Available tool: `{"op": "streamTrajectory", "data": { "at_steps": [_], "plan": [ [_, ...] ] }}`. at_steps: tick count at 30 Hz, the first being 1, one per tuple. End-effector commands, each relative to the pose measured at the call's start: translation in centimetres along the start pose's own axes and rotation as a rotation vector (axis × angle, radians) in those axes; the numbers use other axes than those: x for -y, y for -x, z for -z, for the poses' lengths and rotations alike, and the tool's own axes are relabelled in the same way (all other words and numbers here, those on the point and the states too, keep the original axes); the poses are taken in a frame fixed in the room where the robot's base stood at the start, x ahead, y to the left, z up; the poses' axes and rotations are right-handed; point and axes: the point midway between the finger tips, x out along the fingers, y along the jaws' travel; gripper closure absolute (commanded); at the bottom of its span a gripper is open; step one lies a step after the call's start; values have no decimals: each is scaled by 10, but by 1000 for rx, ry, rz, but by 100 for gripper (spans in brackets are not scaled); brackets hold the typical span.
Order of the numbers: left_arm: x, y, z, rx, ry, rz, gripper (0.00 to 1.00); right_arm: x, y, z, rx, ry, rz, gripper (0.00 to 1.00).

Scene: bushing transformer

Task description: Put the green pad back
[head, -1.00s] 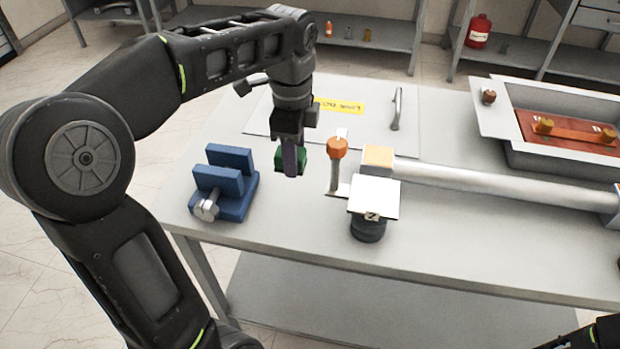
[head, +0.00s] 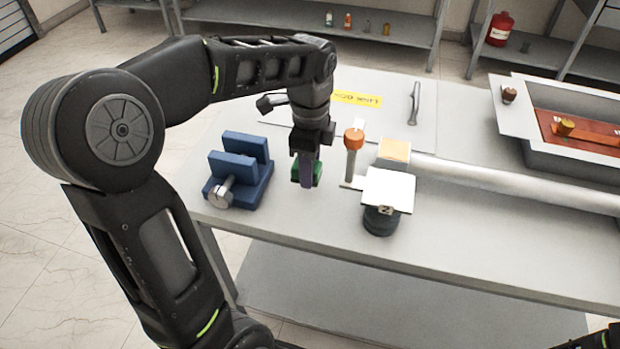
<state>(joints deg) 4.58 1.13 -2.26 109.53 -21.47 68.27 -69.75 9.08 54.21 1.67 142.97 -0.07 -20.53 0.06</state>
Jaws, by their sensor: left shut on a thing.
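The green pad (head: 317,172) is in the jaws of my left gripper (head: 306,178), partly hidden behind a finger. The gripper points down over the table, between the blue vise (head: 240,172) on its left and the orange-topped post (head: 352,152) on its right. I cannot tell whether the pad touches the tabletop. My right gripper is not visible; only a bit of dark arm shows at the bottom right corner.
Right of the post are a white plate (head: 388,190) on a dark round base (head: 380,220) and a long silver tube (head: 510,181). A grey tray (head: 545,155) with a rust-coloured inside stands at the right. A flat panel with a yellow label (head: 357,99) lies behind the gripper.

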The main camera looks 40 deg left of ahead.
Motion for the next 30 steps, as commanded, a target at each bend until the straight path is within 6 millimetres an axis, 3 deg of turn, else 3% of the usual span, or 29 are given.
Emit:
{"op": "streamTrajectory", "data": {
  "at_steps": [5, 14, 26, 27, 30],
  "plan": [
    [0, -2, 0, 0, 0, -1, 93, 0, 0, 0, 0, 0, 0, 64],
    [-1, -36, 0, 0, 0, -2, 93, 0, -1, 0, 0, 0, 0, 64],
    [0, -42, 0, 0, 0, -1, 93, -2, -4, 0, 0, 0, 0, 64],
    [0, -40, 0, 0, 0, -1, 57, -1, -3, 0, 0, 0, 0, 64],
    [0, -40, 0, 0, 0, -1, 49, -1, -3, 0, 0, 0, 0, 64]
  ]
}}
